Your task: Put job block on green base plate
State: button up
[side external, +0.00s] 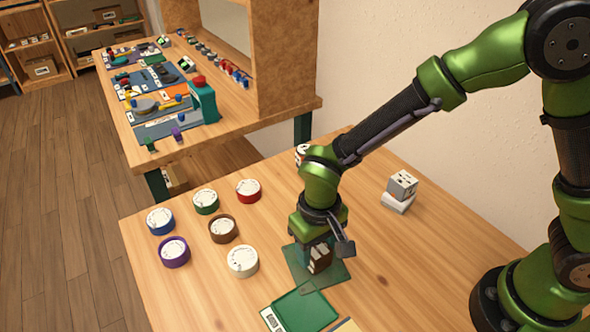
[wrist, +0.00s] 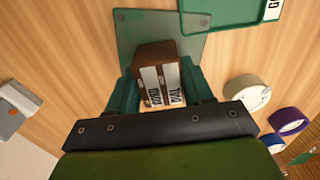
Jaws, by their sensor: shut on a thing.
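The job block (wrist: 150,84) is a brown block with pale, lettered label strips; it also shows in the side view (side external: 320,258). My gripper (wrist: 160,88) is shut on it, with a green finger on either side. The gripper (side external: 318,262) points down over a flat dark green base plate (side external: 334,274), which also shows in the wrist view (wrist: 138,28). The block is upright above the plate, within its outline in the side view. I cannot tell whether its underside touches the plate. My gripper body hides part of the block and plate.
A green tray (side external: 303,309) with a label lies near the front edge. Several round dials, including a white one (side external: 242,261) and a brown one (side external: 223,229), stand left of the plate. A grey-white block (side external: 402,186) stands at right. A cluttered second table (side external: 240,105) is behind.

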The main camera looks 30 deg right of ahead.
jog(key=shift+f, duration=0.2)
jog(key=o, duration=1)
jog(key=shift+o, duration=0.2)
notch_tip(320, 180, up, 12)
jog(key=s+d+r+m+t+y, duration=0.1)
jog(key=d+r, duration=0.4)
jog(key=d, duration=0.5)
jog(key=s+d+r+m+t+y, duration=0.1)
jog(key=s+d+r+m+t, duration=0.2)
jog(key=d, duration=0.6)
jog(key=shift+s+d+r+t, duration=0.4)
jog(key=shift+s+r+t, duration=0.75)
jog(key=shift+s+t, duration=0.5)
